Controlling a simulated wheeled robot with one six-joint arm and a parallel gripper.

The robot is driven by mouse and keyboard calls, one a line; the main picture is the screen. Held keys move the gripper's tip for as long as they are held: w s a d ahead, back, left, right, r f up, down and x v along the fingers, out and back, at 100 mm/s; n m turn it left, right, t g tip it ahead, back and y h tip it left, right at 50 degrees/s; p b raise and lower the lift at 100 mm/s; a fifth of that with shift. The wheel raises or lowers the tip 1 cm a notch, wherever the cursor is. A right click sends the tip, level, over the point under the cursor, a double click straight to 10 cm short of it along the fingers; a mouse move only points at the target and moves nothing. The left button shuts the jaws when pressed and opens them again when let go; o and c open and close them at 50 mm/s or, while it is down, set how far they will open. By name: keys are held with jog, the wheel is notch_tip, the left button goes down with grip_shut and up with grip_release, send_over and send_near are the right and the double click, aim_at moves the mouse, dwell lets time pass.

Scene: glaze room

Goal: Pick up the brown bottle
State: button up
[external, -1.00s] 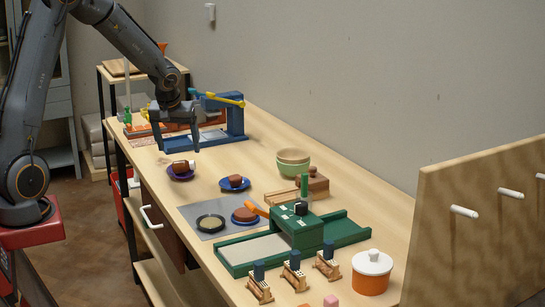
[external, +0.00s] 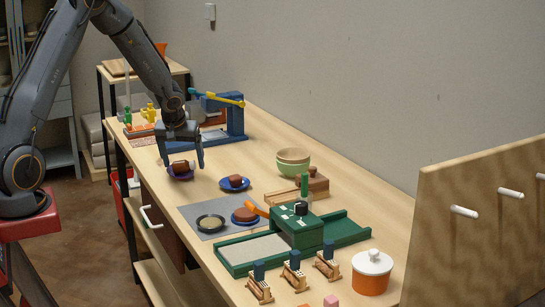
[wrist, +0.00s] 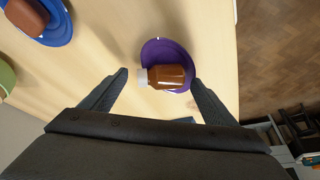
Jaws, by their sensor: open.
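The brown bottle (wrist: 167,77) lies on its side on a purple plate (wrist: 158,46), its pale cap pointing left in the wrist view. In the external view the bottle (external: 181,165) lies on the plate (external: 181,176) near the table's left edge. My gripper (external: 182,158) is open above the bottle. In the wrist view the fingertips of my gripper (wrist: 160,78) stand on either side of the bottle, with a gap to each. I cannot tell how high the fingertips are above the plate.
A blue plate (external: 247,186) with a brown block (external: 235,181) is to the right. A blue press (external: 234,118) with a yellow handle stands behind my gripper. A grey mat (external: 190,211), green bowl (external: 293,169) and green machine (external: 300,231) are farther right. Bare tabletop surrounds the purple plate.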

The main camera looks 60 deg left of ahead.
jog(key=c, duration=1.2)
jog(key=shift+c, duration=0.2)
jog(key=shift+r, duration=0.15)
